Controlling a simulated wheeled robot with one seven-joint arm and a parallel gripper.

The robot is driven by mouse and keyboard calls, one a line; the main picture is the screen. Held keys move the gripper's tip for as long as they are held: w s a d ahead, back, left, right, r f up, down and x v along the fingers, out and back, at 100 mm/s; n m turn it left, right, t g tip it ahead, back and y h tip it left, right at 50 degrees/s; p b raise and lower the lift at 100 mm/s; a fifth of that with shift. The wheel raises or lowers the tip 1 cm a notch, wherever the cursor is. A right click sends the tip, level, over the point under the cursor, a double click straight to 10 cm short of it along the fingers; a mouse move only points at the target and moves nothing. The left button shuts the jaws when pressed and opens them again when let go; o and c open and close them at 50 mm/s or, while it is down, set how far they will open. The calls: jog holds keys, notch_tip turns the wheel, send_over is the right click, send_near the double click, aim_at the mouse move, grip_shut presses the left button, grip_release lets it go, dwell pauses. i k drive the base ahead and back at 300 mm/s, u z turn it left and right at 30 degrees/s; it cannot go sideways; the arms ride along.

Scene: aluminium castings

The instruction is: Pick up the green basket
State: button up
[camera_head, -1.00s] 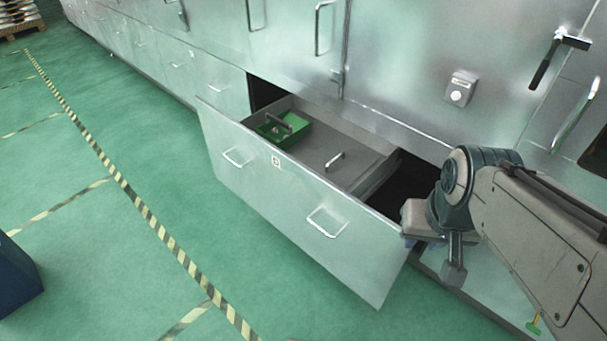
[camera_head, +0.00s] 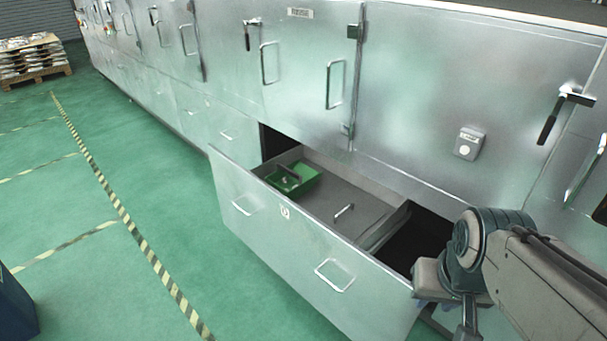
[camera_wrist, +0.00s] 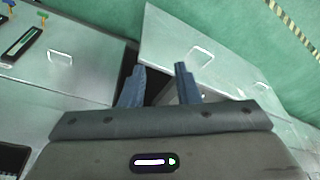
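The green basket (camera_head: 303,181) sits inside the open drawer (camera_head: 270,219), at its left end in the head view. A dark handle or bar shows across the basket. In the wrist view my gripper (camera_wrist: 161,72) has its two blue fingers apart with nothing between them. It is near the right end of the open drawer, well away from the basket. The basket is not seen in the wrist view. In the head view my arm hides most of the gripper.
A small metal handle (camera_head: 344,212) stands on the grey drawer floor. Steel cabinets (camera_head: 420,110) rise behind the drawer. A stacked pallet (camera_head: 35,62) is at the far left and a dark blue box (camera_head: 14,310) at lower left. The green floor between is clear.

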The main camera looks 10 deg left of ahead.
aim_at(300, 173)
jog(key=u, duration=0.75)
jog(key=k, duration=1.1)
jog(key=u, duration=1.3)
jog(key=i, duration=3.1)
jog(key=z, duration=0.55)
jog(key=i, duration=1.4)
jog(key=z, duration=1.75)
jog(key=i, duration=0.7)
jog(key=z, duration=1)
jog(key=i, duration=0.35)
jog(key=z, duration=0.3)
